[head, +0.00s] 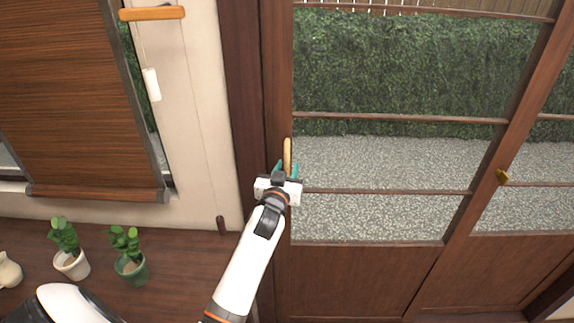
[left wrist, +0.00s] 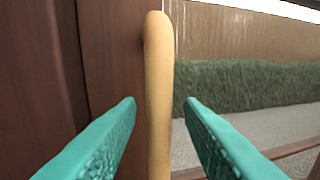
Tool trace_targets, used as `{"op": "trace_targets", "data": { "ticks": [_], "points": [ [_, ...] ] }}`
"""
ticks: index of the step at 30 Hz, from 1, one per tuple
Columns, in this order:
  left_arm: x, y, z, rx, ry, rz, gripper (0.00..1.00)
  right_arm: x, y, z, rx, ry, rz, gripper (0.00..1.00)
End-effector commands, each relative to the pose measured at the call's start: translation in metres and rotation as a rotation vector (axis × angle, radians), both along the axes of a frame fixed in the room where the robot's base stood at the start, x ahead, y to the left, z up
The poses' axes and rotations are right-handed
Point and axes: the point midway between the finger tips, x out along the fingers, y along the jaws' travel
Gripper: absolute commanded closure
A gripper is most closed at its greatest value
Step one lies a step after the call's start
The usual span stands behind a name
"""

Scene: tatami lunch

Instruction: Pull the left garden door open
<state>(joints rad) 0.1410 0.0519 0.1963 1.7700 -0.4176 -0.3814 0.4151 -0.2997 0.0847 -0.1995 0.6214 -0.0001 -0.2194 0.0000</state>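The left garden door (head: 277,60) is a brown wooden frame with glass panes, and it appears closed in the head view. Its light-wood vertical bar handle (head: 287,150) is on the left stile. My left gripper (head: 287,168) is at the lower part of this handle. In the left wrist view the handle (left wrist: 158,60) stands upright between the two teal fingers of my left gripper (left wrist: 160,104). The fingers are open, with a visible gap on each side of the handle. My right gripper is not in view.
A wooden ledge (head: 190,260) at the lower left carries two potted plants (head: 72,262) (head: 131,266) and a cream jug (head: 8,270). Gravel and a hedge show through the glass.

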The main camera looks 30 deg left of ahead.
Motion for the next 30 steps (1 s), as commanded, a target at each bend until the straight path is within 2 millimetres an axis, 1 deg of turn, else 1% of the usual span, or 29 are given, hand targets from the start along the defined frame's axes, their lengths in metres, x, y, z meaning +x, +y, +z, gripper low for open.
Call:
{"op": "trace_targets", "data": {
  "ticks": [4,12,14,18,19,30],
  "points": [
    [0.0077,0.0033,0.0003,0.001,0.000,0.000,0.66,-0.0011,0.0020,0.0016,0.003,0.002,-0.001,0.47],
    [0.0087,0.0036,-0.0001,0.001,0.000,0.000,0.66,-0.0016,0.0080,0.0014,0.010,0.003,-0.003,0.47],
    [0.0086,0.0036,-0.0001,0.001,0.000,0.000,0.74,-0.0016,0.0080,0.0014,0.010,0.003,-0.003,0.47],
    [0.0084,0.0034,-0.0002,0.001,0.000,0.000,0.97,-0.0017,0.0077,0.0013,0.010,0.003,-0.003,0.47],
    [0.0084,0.0034,-0.0002,0.001,0.000,0.000,1.00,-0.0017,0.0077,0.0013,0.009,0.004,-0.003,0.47],
    [0.0111,0.0035,-0.0006,0.000,0.000,0.000,1.00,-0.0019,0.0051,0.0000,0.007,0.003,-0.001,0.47]
  ]
}}
